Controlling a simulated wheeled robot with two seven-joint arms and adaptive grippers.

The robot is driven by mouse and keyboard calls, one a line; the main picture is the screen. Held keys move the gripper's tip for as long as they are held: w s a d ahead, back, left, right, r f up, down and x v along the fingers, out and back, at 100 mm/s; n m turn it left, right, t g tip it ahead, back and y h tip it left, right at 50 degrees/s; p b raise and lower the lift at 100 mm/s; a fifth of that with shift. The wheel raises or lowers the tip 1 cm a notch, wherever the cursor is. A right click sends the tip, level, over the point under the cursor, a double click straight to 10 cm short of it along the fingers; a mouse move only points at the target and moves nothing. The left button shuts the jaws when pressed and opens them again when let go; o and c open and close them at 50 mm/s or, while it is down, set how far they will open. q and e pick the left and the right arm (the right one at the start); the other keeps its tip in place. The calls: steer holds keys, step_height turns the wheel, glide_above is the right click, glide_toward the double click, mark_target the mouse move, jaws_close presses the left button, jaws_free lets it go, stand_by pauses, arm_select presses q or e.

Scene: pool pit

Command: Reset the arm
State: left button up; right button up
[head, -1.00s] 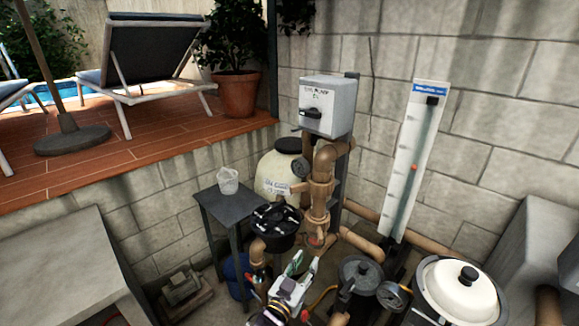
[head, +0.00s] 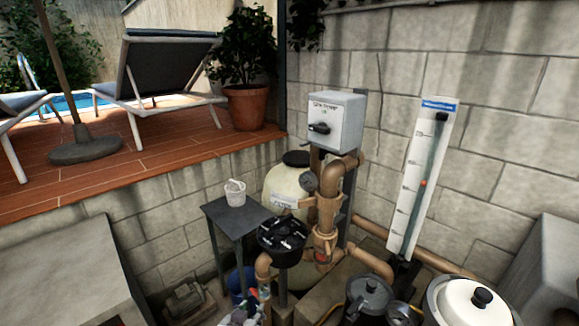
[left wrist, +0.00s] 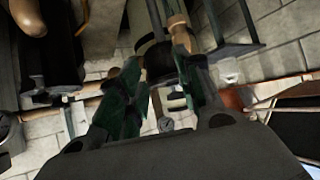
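My left gripper (head: 246,304) shows at the bottom edge of the head view, below the black-lidded pump strainer (head: 283,234), with only its tip part in the picture. In the left wrist view its two green-padded fingers (left wrist: 157,62) stand apart with nothing held between them. Pipes and equipment show beyond the fingers there, dark and partly hidden. My right gripper is in neither view.
A small dark table (head: 229,217) carries a white bucket (head: 235,193). Behind stand a cream filter tank (head: 284,186), brown pipes (head: 327,212), a grey switch box (head: 337,120) and a tall white gauge board (head: 420,180). A white-lidded vessel (head: 462,304) stands front right.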

arm_select(q)
steer(key=s+a+f+g+y, duration=0.1)
steer(key=s+a+g, duration=0.4)
steer(key=s, duration=0.4)
steer(key=s+a+g+y, duration=0.1)
steer(key=s+a+g, duration=0.1)
steer(key=s+a, duration=0.5)
steer(key=s+f+g, duration=0.1)
steer(key=s+f, duration=0.1)
steer(key=f, duration=1.4)
steer(key=s+f+g, duration=0.1)
steer(key=s+f, duration=0.1)
steer(key=f, duration=1.5)
steer(key=s+a+f, duration=0.3)
steer(key=s+f, duration=1.7)
steer(key=s, duration=0.2)
steer(key=shift+g, duration=0.4)
steer(key=shift+s+a, duration=0.1)
steer(key=shift+a, duration=0.1)
